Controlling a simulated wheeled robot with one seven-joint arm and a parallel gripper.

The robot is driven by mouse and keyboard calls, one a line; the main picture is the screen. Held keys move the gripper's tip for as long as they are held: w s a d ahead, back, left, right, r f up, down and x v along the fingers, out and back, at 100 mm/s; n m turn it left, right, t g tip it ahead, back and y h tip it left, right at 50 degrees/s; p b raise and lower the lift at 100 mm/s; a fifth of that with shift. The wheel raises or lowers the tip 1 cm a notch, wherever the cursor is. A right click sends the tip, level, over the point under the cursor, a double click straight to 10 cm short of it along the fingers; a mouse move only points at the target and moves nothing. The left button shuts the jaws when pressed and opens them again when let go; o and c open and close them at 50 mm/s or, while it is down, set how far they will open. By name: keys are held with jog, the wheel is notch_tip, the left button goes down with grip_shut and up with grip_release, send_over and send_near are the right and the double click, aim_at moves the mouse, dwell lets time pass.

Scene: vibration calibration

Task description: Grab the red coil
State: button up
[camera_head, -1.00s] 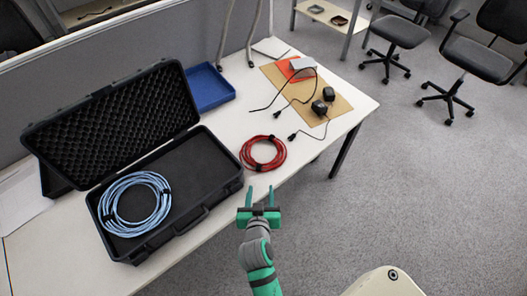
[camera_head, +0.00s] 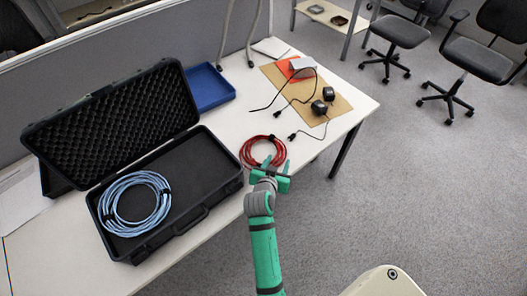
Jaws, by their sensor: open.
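The red coil (camera_head: 246,148) lies flat on the white table (camera_head: 320,165), to the right of the open black case. My gripper (camera_head: 277,165) is at the near right side of the coil, its green fingers apart and reaching over the coil's near part. The fingers hide a little of the coil. I cannot tell whether they touch it or whether any strand lies between them.
The open black case (camera_head: 205,216) holds a blue coil (camera_head: 117,190) on the left. A blue tray (camera_head: 208,88) stands behind. A brown mat (camera_head: 343,104) with black adapters (camera_head: 319,107) and cables lies to the right. The table's front edge is below my gripper.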

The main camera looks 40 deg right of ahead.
aim_at(280, 156)
jog(key=x, duration=0.5)
grip_shut()
